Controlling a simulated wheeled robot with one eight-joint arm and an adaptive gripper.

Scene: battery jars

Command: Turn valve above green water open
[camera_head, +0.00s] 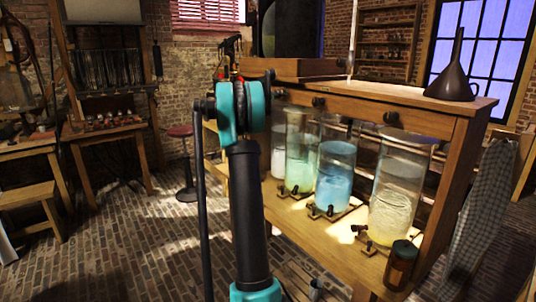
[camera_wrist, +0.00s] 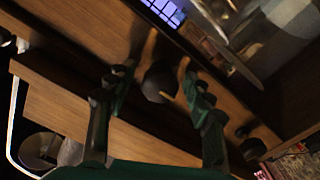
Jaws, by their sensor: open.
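The jar of green water (camera_head: 301,158) stands on the lower shelf in the head view, between a pale jar and a blue one. A dark round valve knob (camera_head: 318,102) sits on the wooden rail above it. My gripper (camera_wrist: 156,84) is open in the wrist view, its two green-and-black fingers spread. A dark round knob (camera_wrist: 160,80) on a wooden rail shows between the fingers. I cannot tell which valve this knob is, or whether the fingers touch it. In the head view my arm hides the gripper's fingers.
Blue (camera_head: 335,178) and yellowish (camera_head: 396,190) jars stand to the right of the green one, with small taps in front. Another knob (camera_head: 391,117) is on the rail.

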